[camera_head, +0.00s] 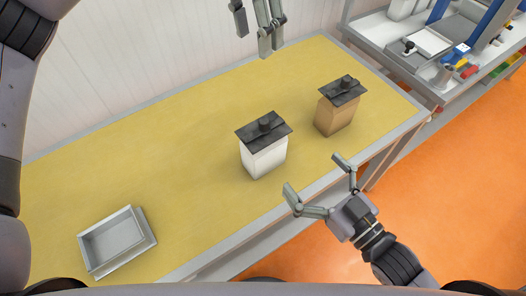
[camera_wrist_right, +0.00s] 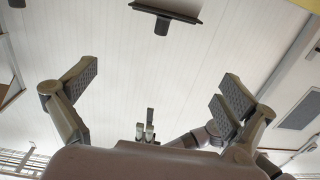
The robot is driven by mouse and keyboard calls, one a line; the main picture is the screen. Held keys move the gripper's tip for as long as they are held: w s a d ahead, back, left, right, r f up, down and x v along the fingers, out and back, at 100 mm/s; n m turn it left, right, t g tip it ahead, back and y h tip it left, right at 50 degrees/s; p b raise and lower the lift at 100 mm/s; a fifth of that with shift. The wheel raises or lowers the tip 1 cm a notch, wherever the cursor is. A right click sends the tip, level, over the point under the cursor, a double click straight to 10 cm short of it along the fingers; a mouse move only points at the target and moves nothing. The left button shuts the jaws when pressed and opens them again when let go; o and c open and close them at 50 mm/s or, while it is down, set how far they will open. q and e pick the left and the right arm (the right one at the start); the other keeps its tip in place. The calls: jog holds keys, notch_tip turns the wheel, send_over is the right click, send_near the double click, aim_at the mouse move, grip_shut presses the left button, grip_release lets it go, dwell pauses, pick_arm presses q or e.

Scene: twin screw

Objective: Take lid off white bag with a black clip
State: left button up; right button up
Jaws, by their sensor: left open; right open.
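A white bag (camera_head: 265,160) stands upright on the yellow table, with a flat black lid (camera_head: 247,133) and its dark knob-like clip (camera_head: 265,124) on top. A brown bag (camera_head: 335,117) with a similar black lid (camera_head: 351,92) stands to its right. My left gripper (camera_head: 255,38) is open and empty above the table's back edge, apart from both bags. My right gripper (camera_head: 316,178) is open and empty to the lower right of the white bag, near the front edge. In the right wrist view its open fingers (camera_wrist_right: 158,85) show; a dark plate there is cut off at the top.
An empty grey tray (camera_head: 117,242) lies at the table's left end. The yellow table (camera_head: 180,160) is clear between tray and white bag. A pale wall (camera_head: 140,50) runs behind. A grey side bench (camera_head: 415,55) with tools stands at the upper right.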

jog(key=b, duration=0.6)
send_near(263, 137)
jog(key=s+d+f, duration=0.3)
jog(key=s+d, duration=0.1)
jog(key=x, duration=1.7)
jog(key=shift+w+r, duration=0.1)
jog(key=shift+w, duration=0.2)
pick_arm(q)
notch_tip(263, 137, down, 7)
jog(key=shift+w+a, duration=0.1)
pick_arm(e)
jog(key=shift+c, duration=0.4)
pick_arm(q)
jog(key=shift+f, duration=0.1)
pick_arm(e)
jog(key=c, duration=1.3)
pick_arm(q)
jog(key=n+g+y, duration=0.1)
send_over(264, 120)
notch_tip(264, 120, down, 6)
pick_arm(e)
jog(key=shift+c, duration=0.2)
pick_arm(q)
notch_tip(264, 120, down, 12)
jog(key=shift+r, duration=0.25)
